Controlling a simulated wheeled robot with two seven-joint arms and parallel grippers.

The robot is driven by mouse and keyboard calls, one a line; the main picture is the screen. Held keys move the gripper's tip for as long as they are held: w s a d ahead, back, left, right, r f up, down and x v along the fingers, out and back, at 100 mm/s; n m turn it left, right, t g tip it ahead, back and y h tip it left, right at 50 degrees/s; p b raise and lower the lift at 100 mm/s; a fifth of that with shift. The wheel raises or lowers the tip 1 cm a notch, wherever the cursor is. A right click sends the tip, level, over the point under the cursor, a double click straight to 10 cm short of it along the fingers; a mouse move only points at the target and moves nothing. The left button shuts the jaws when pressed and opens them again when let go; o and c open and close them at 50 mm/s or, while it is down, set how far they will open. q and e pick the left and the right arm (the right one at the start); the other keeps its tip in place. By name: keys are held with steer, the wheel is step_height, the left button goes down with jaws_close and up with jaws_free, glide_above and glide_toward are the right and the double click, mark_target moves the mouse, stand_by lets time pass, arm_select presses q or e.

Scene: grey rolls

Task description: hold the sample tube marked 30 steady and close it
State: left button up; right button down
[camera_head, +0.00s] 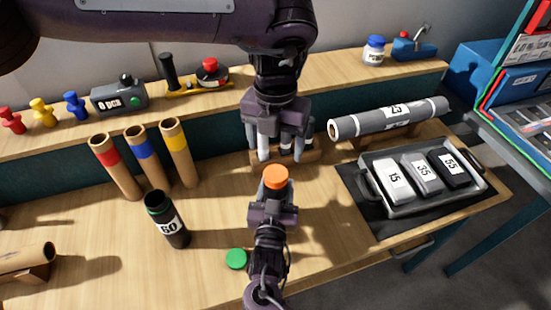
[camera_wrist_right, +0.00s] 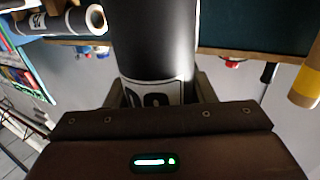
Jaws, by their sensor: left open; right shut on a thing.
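My right gripper (camera_head: 273,192) is shut on a dark tube, which shows large in the right wrist view (camera_wrist_right: 152,40). Its white label is partly hidden by the jaw; a 0 shows, the other digit is unclear. An orange cap (camera_head: 275,177) shows at the top of this tube in the head view; I cannot tell how firmly it sits. My left gripper (camera_head: 281,152) points down, open, just behind and above the orange cap, apart from it. A dark tube marked 60 (camera_head: 168,222) stands on the table to the left, with a green rim. A green cap (camera_head: 236,258) lies in front of it.
Cardboard tubes with red, blue and yellow bands (camera_head: 148,160) stand at the back left. A grey roll marked 23 (camera_head: 390,119) lies at the back right. A grey tray (camera_head: 412,205) holds blocks marked 15, 35 and 55. Table around the green cap is clear.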

arm_select(q)
step_height(320, 180, up, 4)
stand_by(0.4)
arm_select(e)
steer(key=c, duration=0.6)
jaws_free()
steer(key=shift+o, duration=0.2)
arm_select(q)
steer(key=shift+f, duration=0.1)
steer(key=shift+f+b, duration=0.75)
steer(key=shift+b, duration=0.05)
arm_select(e)
steer(key=s, duration=0.7)
steer(key=shift+s+a, duration=0.35)
steer(key=shift+a, duration=0.05)
